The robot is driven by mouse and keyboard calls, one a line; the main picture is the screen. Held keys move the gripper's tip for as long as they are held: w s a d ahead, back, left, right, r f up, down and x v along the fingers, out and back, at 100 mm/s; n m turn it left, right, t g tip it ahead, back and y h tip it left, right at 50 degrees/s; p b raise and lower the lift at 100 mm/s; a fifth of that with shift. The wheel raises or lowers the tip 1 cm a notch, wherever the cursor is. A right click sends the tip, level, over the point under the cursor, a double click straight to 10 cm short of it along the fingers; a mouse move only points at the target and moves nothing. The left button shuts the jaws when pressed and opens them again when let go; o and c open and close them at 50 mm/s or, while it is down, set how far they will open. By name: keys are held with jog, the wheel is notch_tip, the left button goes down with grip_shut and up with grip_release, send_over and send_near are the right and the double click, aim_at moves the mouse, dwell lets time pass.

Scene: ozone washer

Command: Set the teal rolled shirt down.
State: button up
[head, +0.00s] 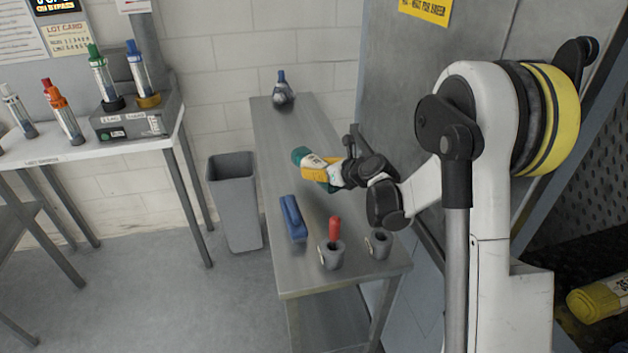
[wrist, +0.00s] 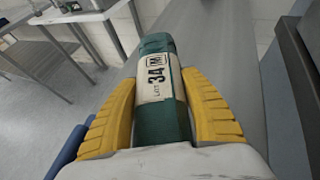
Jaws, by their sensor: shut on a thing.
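The teal rolled shirt (wrist: 158,125) has a white band printed "34 M" and "LOT". My gripper (wrist: 165,100) is shut on it, with a yellow ribbed finger against each side. In the head view the teal end of the shirt (head: 299,156) sticks out past my gripper (head: 315,170), to the left. The shirt is over the middle of the narrow metal table (head: 280,140). I cannot tell whether it touches the tabletop or hangs a little above it.
On the table, a blue block-like object (head: 293,218) and two grey cups, one with a red-handled item (head: 335,230), stand nearer; a dark flask (head: 283,92) stands at the far end. A grey bin (head: 235,190) is left of the table. Bare tabletop lies between flask and shirt.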

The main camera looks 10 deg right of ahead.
aim_at(317, 190)
jog(key=shift+f+b, duration=0.85)
jog(key=shift+f, duration=1.65)
jog(key=shift+f, duration=0.1)
jog(key=shift+f+b, duration=0.2)
jog(key=shift+b, duration=0.1)
jog(key=o, duration=1.3)
jog(key=shift+r, duration=0.1)
jog(key=shift+r, duration=0.1)
jog(key=shift+s+d+r+p, duration=0.2)
jog(key=shift+r+p, duration=0.1)
jog(key=shift+p, duration=0.15)
jog(key=p+v, duration=0.3)
jog(key=v, duration=0.8)
jog(key=shift+s, duration=0.25)
